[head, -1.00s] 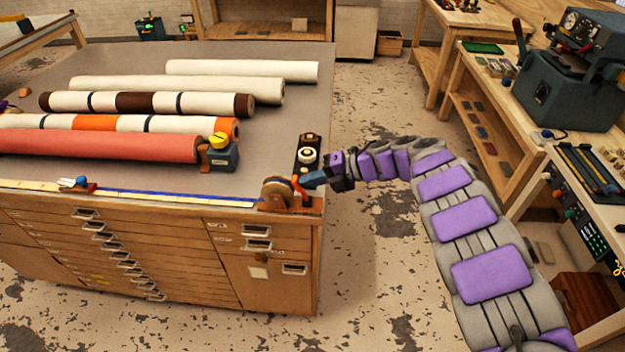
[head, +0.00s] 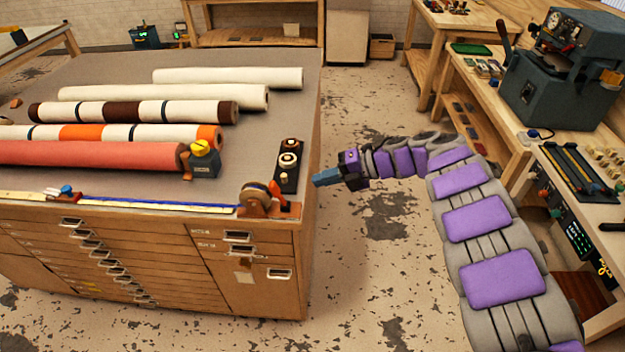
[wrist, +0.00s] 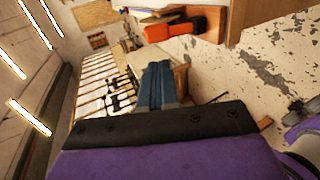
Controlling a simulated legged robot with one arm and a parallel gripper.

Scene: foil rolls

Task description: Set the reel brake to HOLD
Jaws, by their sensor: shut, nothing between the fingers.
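The brass-coloured reel (head: 256,198) sits at the cabinet's front right corner, at the end of the blue line. An orange lever (head: 278,194) stands just right of the reel and leans to the left. Any HOLD marking is too small to read. My gripper (head: 316,181) is shut and empty, off the cabinet's right edge and apart from the lever. Its blue-grey fingers (wrist: 160,85) lie together in the wrist view.
A black unit with round knobs (head: 289,160) stands behind the reel. A workbench with a machine (head: 560,80) stands right. Floor between is clear.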

